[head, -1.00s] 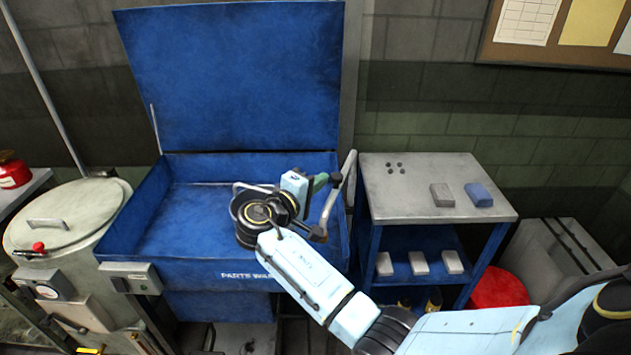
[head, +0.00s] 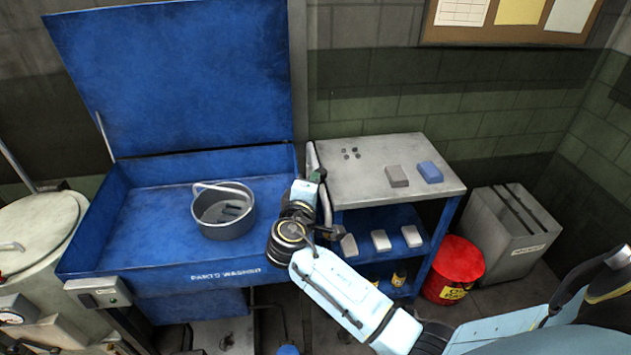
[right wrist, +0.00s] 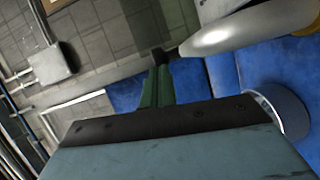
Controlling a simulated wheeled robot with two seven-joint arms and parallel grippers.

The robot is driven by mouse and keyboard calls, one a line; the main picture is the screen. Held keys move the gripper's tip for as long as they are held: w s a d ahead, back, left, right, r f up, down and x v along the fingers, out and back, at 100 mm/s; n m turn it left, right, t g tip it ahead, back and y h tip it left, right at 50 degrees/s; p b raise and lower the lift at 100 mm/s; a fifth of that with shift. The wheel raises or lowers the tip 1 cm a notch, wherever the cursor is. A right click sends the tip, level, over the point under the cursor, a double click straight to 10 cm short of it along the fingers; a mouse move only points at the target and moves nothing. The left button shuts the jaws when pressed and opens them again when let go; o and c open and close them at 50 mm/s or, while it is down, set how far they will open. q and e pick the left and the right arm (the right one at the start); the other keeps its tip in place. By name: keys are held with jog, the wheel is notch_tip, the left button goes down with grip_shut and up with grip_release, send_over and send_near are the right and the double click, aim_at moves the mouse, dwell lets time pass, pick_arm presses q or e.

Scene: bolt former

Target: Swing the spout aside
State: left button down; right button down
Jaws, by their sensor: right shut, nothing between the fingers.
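The spout (head: 319,182) is a pale grey tube at the right edge of the blue parts washer (head: 80,255). It points toward me beside the cart, clear of the basin. My right gripper (head: 320,174) is shut and empty right beside the spout, above the washer's right end. In the right wrist view its green fingers (right wrist: 160,75) are together, and the spout (right wrist: 235,28) is close to the dark tips. I cannot tell whether they touch. The spout is partly hidden behind my wrist in the head view. My left gripper is out of view.
A grey basket (head: 223,228) with dark parts inside stands in the basin. The cart (head: 345,180) on the right carries a grey block (head: 397,176) and a blue block (head: 430,172). A red bin (head: 455,265) stands on the floor. The washer's lid (head: 175,80) is up.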

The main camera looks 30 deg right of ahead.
jog(key=w+a+b+v, duration=0.1)
jog(key=v, duration=1.2)
